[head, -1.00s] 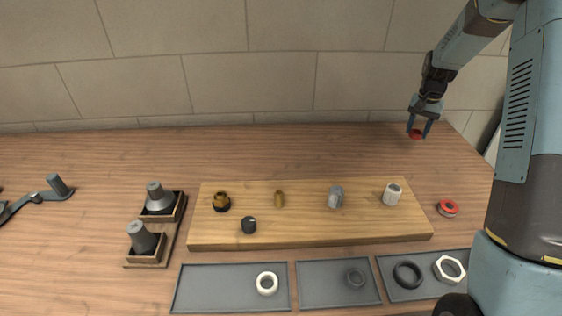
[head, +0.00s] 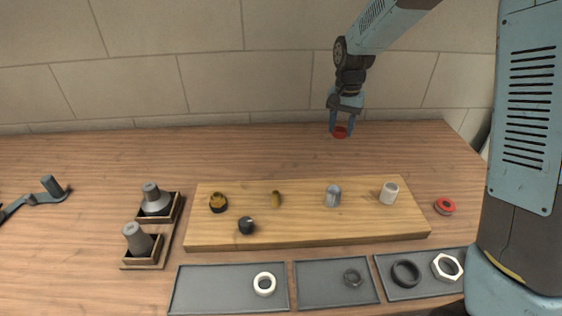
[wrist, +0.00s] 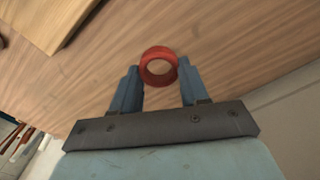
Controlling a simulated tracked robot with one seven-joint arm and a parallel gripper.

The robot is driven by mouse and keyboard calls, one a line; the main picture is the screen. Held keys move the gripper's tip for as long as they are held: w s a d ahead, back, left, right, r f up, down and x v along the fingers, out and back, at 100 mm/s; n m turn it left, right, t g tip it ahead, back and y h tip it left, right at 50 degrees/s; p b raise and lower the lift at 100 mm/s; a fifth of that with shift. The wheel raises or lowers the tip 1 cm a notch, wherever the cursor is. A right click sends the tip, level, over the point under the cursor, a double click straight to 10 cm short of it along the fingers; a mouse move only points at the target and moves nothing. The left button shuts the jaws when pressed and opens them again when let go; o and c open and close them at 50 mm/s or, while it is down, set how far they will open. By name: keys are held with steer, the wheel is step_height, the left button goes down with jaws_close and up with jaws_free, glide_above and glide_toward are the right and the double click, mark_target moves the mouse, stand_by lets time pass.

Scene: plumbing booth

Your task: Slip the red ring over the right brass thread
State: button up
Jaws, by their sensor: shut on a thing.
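My gripper (head: 342,127) is shut on the red ring (head: 340,133), above the table behind the wooden board. In the wrist view the ring (wrist: 158,51) sits between the two blue fingertips, its hole open and empty. Two brass pieces stand on the board. The right one is a slim brass thread (head: 276,199), left of the board's middle.
The wooden board (head: 310,230) also bears a black cap (head: 246,227), a grey fitting (head: 333,196) and a white fitting (head: 389,193). Grey trays with loose rings are in front. The table behind the board is clear.

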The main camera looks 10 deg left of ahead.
steer(key=s+a+r, duration=0.1)
steer(key=s+a, duration=0.3)
steer(key=s, duration=0.4)
steer(key=s+a+r+n, duration=0.1)
steer(key=s+a, duration=0.3)
steer(key=s, duration=0.4)
steer(key=s+a+r+n, duration=0.1)
steer(key=s+a, duration=0.3)
steer(key=s, duration=0.3)
steer(key=shift+s+a, duration=0.4)
steer(key=shift+f, duration=3.35)
steer(key=o, duration=1.1)
steer(key=shift+o, duration=0.5)
steer(key=o, duration=0.4)
steer(key=shift+s, duration=0.1)
